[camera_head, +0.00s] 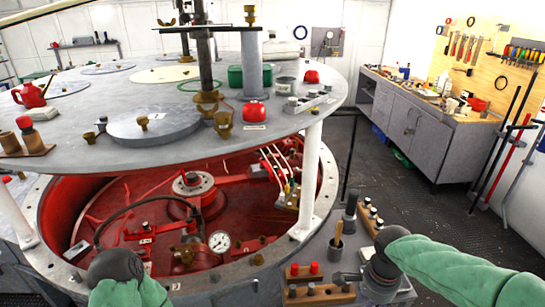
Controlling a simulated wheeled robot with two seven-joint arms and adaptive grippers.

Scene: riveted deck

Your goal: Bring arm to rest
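My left arm comes in at the bottom left in a green sleeve. Its dark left gripper (115,264) is in front of the red well's near rim, seen from behind, and its fingers are hidden. My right arm comes in from the lower right in a green sleeve. Its grey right gripper (368,272) is low, by the small racks at the front right of the rim. I cannot make out a gap between its fingers, or whether it touches the rack. No held object shows in either gripper.
A raised round grey table (220,80) carries a red teapot (30,95), red caps and brass fittings. Below it is a red well (190,225) with a gauge (219,241). A wooden rack (315,294) stands near my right gripper.

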